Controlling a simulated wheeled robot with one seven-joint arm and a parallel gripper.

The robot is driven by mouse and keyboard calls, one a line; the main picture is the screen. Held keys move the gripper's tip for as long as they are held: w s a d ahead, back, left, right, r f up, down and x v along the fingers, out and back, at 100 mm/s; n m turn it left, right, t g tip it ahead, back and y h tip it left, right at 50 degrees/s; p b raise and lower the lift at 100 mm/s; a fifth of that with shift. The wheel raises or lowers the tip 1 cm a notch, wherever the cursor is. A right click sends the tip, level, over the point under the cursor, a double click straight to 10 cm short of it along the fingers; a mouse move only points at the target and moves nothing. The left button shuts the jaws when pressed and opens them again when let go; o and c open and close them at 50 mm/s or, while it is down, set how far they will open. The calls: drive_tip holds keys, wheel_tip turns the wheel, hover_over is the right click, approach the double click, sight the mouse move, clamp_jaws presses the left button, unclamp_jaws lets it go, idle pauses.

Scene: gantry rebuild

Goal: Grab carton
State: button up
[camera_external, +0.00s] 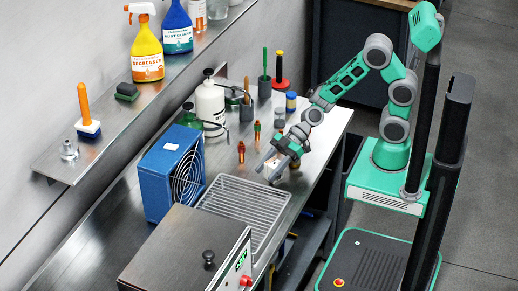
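My gripper (272,167) reaches down from the right over the steel bench, just beyond the wire basket. A small pale, pinkish object (273,170) shows at its fingertips. It may be the carton, but it is too small and too covered by the fingers to be sure. I cannot tell whether the fingers press on it or only stand around it. No other thing in view is clearly a carton.
The wire basket (230,209), a blue fan (164,178) and a lidded steel box (178,250) stand nearby. Screwdrivers (241,152), a white pump bottle (210,103) and small jars (290,101) stand behind. A wall shelf (60,160) holds spray bottles and brushes.

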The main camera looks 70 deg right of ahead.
clamp_jaws()
idle(0.3)
